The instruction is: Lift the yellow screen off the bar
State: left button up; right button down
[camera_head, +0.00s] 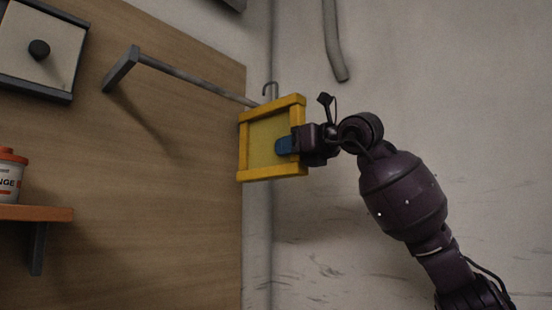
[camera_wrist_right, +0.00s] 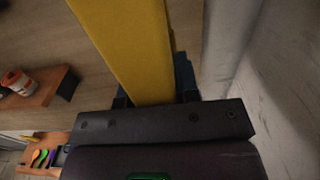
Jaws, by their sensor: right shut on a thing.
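The yellow screen (camera_head: 271,174) is a square yellow frame with a duller yellow panel, in the middle of the head view. In the right wrist view the yellow frame (camera_wrist_right: 125,40) runs up from the gripper jaws. My left gripper is not in view.
The bar juts from a bracket on a wooden panel (camera_head: 170,200). An orange shelf (camera_head: 40,213) with an orange-lidded jar (camera_head: 10,178) is at the left. A framed white panel (camera_head: 32,48) is at upper left.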

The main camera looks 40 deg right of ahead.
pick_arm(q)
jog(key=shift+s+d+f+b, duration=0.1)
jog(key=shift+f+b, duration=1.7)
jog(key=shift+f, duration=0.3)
pick_arm(e)
jog(key=s+d, duration=0.1)
jog(key=s, duration=1.2)
jog(key=shift+s, duration=0.15)
jog(key=shift+r, duration=0.1)
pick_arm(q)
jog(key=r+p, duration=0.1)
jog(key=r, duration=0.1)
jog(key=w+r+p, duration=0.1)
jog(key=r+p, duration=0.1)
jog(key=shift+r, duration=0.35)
pick_arm(e)
notch_tip(320, 180, up, 4)
jog(key=shift+f, duration=0.1)
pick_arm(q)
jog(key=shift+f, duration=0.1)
